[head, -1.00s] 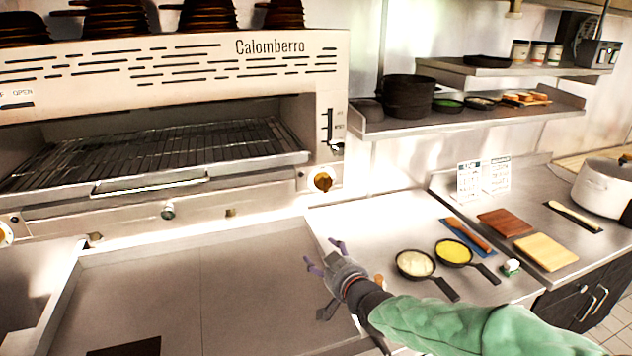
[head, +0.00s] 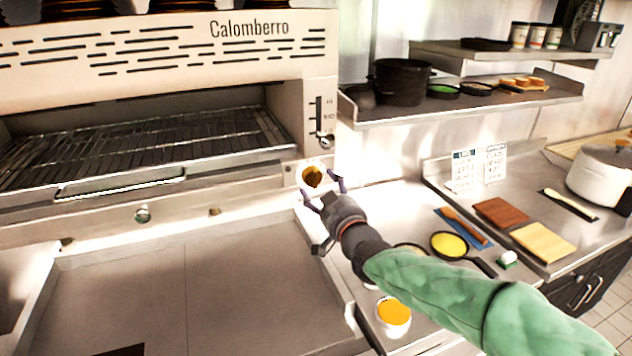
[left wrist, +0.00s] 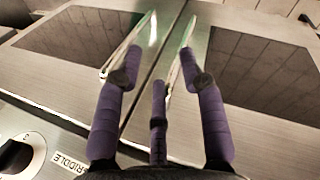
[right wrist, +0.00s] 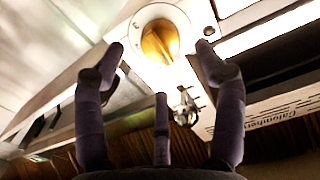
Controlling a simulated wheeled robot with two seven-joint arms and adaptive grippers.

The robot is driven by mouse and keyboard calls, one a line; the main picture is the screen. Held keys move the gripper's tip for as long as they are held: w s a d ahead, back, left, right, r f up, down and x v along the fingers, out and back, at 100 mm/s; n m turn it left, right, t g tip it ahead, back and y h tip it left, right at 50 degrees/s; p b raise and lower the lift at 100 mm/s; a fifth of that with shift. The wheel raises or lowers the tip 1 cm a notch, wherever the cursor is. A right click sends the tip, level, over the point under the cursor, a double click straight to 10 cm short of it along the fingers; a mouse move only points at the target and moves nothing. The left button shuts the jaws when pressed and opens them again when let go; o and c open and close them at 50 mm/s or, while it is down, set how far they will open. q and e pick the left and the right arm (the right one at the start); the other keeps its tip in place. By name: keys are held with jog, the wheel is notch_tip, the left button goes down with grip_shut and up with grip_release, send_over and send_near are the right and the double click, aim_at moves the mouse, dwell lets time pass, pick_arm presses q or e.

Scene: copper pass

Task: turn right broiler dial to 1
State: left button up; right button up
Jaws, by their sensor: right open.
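The right broiler dial (head: 313,175) is a brass-coloured knob on a white round plate at the lower right of the broiler front. It also shows in the right wrist view (right wrist: 160,42), at the top between the fingers. My right gripper (head: 325,190) is open, with its fingertips close to the dial on either side; I cannot tell whether they touch it. The gripper also shows in the right wrist view (right wrist: 160,50). My left gripper (left wrist: 158,75) is open and empty in the left wrist view, over a metal front with long handles, and is not in the head view.
The broiler (head: 160,85) has an open rack and a lever (head: 325,138) above the dial. A flat griddle (head: 190,290) lies below. Small pans, including one with yellow food (head: 449,244), an orange-filled cup (head: 394,312) and boards (head: 541,242) sit to the right.

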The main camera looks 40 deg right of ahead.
aim_at(316, 181)
jog(key=shift+x, duration=2.3)
jog(key=c, duration=1.2)
